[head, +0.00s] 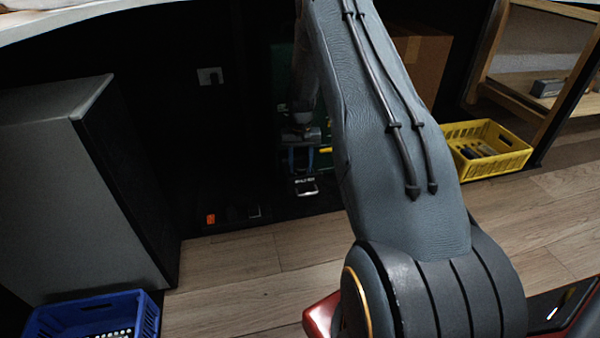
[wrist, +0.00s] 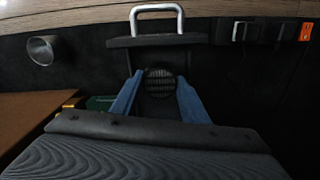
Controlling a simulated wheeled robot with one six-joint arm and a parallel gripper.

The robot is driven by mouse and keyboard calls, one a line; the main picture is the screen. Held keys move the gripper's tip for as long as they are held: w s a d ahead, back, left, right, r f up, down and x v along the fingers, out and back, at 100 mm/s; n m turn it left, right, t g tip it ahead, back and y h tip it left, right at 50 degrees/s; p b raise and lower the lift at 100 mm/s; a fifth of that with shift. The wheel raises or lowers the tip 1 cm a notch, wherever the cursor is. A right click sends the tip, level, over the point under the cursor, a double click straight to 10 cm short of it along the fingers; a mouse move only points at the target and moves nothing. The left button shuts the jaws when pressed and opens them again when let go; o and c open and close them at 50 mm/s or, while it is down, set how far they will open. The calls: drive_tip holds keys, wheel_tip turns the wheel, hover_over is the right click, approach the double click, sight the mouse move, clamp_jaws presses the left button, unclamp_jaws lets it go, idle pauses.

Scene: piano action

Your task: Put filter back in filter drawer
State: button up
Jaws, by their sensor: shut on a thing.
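My gripper (wrist: 159,78) has blue fingers and is shut on a dark piece with a round mesh face, which I take to be the filter (wrist: 159,83). Just beyond the fingertips is a dark panel (wrist: 125,42) with a pale U-shaped handle (wrist: 158,10), seemingly the filter drawer; I cannot tell whether the filter touches it. In the head view my gripper (head: 301,163) points down, right above the drawer (head: 305,181) and its pale handle (head: 307,192). The filter is too dark to make out there. The inside of the drawer is hidden.
A grey cabinet (head: 65,190) stands left, with a blue crate (head: 45,321) before it. A yellow crate (head: 495,168) and a cardboard box (head: 425,62) are at right. Wooden floor (head: 235,265) is open in front.

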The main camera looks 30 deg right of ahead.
drive_tip(key=shift+f, duration=0.8)
drive_tip(key=shift+f, duration=0.15)
drive_tip(key=o, duration=0.7)
drive_tip(key=shift+o, duration=0.2)
